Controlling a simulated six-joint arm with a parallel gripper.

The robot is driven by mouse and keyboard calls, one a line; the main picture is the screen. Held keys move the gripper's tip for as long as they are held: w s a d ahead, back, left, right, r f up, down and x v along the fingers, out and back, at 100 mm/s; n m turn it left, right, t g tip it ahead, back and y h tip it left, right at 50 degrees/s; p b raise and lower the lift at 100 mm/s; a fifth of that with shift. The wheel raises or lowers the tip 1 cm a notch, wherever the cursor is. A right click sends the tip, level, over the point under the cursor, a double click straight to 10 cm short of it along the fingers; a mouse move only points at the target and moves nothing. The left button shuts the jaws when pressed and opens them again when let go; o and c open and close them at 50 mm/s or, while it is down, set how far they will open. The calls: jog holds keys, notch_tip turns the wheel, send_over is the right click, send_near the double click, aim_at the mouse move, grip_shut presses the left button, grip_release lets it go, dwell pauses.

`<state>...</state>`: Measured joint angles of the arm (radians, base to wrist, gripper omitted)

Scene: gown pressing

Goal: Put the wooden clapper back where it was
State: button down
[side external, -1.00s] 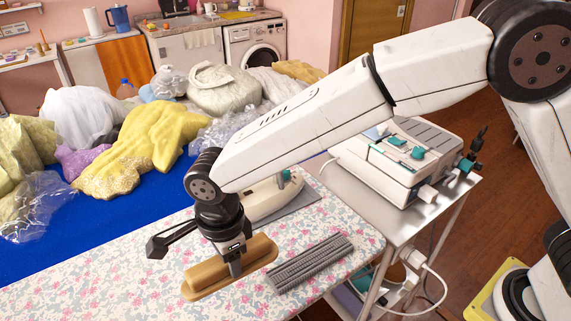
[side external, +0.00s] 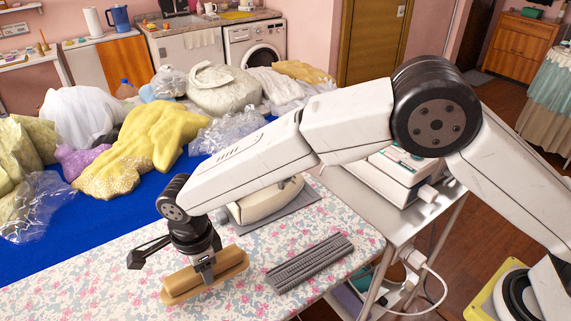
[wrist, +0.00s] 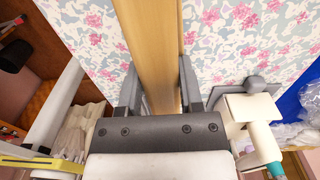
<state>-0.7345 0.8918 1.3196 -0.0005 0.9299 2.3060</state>
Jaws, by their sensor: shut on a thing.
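The wooden clapper (side external: 206,275) is a long tan block with a grooved side, over the floral ironing surface (side external: 110,275). My gripper (side external: 205,270) is shut on it around its middle. In the wrist view, the clapper (wrist: 155,50) runs lengthwise between the two fingers of my gripper (wrist: 163,85). Whether its underside touches the cloth or hangs just above it, I cannot tell.
A grey ribbed rest (side external: 310,263) lies to the right of the clapper. The cream iron (side external: 264,203) stands on a grey mat behind it. Bagged garments and a yellow gown (side external: 150,145) lie on the blue table (side external: 40,250). The front left cloth is clear.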

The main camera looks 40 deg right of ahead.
jog(key=shift+w+a+f, duration=0.15)
jog(key=shift+w+f, duration=0.1)
jog(key=shift+f, duration=1.5)
jog(key=shift+f, duration=0.15)
jog(key=shift+c, duration=1.2)
grip_release()
notch_tip(320, 180, up, 12)
jog(key=shift+r, duration=0.15)
